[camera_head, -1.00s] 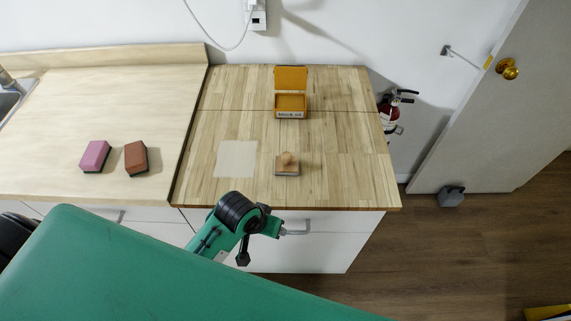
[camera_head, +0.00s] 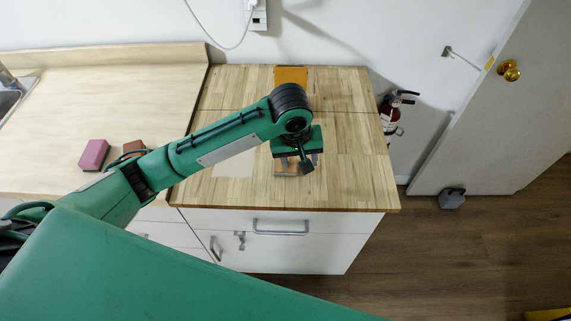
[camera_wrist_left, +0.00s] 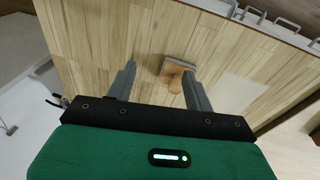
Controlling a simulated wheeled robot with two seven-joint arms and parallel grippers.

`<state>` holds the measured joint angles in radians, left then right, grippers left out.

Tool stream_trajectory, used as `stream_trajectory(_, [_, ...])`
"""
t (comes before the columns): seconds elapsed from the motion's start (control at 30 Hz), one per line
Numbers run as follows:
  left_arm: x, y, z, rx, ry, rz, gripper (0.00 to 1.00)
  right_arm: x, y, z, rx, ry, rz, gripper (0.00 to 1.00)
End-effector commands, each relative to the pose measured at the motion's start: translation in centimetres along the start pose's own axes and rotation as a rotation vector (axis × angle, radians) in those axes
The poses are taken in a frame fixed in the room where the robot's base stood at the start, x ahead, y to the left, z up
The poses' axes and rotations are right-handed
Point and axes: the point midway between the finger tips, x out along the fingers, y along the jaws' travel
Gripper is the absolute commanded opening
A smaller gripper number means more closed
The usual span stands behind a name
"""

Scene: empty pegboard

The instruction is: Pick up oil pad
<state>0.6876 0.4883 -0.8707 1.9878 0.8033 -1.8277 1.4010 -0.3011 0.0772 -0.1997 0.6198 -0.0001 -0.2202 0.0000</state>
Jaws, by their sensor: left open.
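A block with a rounded wooden handle (camera_head: 287,171) and a grey base is on the wooden counter, partly hidden by my left gripper (camera_head: 299,160). In the left wrist view, the handled block (camera_wrist_left: 175,80) shows between and beyond the open fingers of my left gripper (camera_wrist_left: 160,75), which hold nothing. An orange case (camera_head: 291,75) stands at the back of the counter; only its raised lid shows above my arm. I cannot tell for certain which of these is the oil pad. My right gripper is not in view.
A pale sheet (camera_head: 232,172) lies left of the handled block, partly under my arm in the picture. A pink block (camera_head: 94,153) and a brown block (camera_head: 134,146) lie on the left counter. The right part of the wooden counter (camera_head: 355,170) is clear.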

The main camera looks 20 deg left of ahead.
Motion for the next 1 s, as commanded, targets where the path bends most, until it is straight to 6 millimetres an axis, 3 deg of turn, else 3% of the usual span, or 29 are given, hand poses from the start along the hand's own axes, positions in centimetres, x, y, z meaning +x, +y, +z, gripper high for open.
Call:
stream_trajectory(0.03, [-0.9, -0.2, -1.4, -0.039, 0.015, -0.03, 0.52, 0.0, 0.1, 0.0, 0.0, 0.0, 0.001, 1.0])
stream_trajectory(0.2, [-3.2, -1.3, -4.3, -0.183, 0.038, -0.118, 0.52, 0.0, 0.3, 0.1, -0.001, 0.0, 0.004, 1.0])
stream_trajectory(0.47, [-4.6, -2.2, -6.1, -0.29, 0.056, -0.175, 0.52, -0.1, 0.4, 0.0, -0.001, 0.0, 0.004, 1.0])
stream_trajectory(0.57, [-3.5, -2.5, -6.2, -0.295, 0.055, -0.178, 0.52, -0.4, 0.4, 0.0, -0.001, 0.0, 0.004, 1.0])
stream_trajectory(0.8, [1.1, -3.4, -6.3, -0.294, 0.054, -0.178, 0.52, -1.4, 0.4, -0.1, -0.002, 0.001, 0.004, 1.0])
stream_trajectory(1.0, [3.4, -3.7, -6.3, -0.292, 0.056, -0.175, 0.52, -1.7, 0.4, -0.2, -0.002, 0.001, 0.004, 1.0])
